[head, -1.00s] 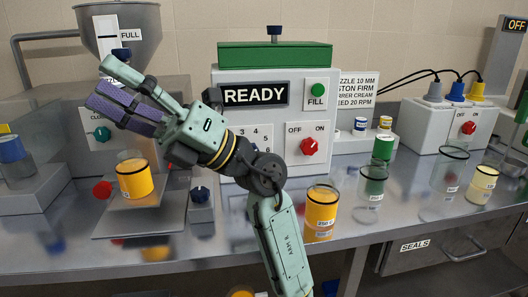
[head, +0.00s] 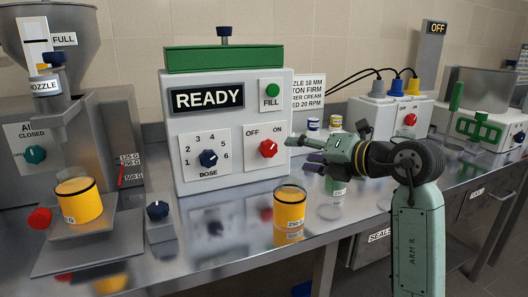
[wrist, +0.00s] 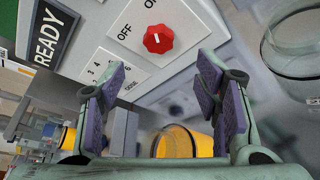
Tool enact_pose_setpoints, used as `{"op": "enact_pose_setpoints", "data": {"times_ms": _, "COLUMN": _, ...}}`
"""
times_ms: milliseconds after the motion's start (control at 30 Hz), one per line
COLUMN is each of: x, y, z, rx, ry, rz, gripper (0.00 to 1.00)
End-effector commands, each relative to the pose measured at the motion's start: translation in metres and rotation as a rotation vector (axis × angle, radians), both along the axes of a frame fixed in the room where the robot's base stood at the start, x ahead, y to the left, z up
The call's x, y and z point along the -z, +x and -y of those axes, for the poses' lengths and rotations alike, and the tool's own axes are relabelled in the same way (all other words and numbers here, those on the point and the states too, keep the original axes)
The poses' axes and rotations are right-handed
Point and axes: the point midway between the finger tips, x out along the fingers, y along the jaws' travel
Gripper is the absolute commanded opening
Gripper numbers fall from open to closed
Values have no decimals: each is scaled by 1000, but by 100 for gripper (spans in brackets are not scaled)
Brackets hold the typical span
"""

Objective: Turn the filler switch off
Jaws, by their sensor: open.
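The filler switch is a red knob (head: 268,149) between the OFF and ON labels on the front of the white filler box (head: 185,130). Its white mark seems to lean toward ON. The READY display (head: 208,98) is above it to the left. My gripper (head: 303,152) is just right of the knob, pointing left, its fingers apart and empty. In the wrist view, the red knob (wrist: 158,39) shows beyond and between the fingertips (wrist: 162,72); I see no contact.
A glass of yellow filling (head: 289,209) stands on the steel bench below my gripper. A blue dose knob (head: 208,158) and green FILL button (head: 272,90) share the panel. Another yellow glass (head: 78,201) stands under the nozzle at left.

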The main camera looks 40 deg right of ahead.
Motion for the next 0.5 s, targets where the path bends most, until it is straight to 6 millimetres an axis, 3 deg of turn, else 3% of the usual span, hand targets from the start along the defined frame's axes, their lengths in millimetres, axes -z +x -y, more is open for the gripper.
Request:
{"op": "enact_pose_setpoints", "data": {"times_ms": 300, "x": 13, "y": 58, "z": -6, "rx": -8, "ry": 3, "rz": 1, "gripper": 57}}
{"op": "enact_pose_setpoints", "data": {"times_ms": 500, "x": 21, "y": 86, "z": -7, "rx": -7, "ry": 1, "rz": 2, "gripper": 57}}
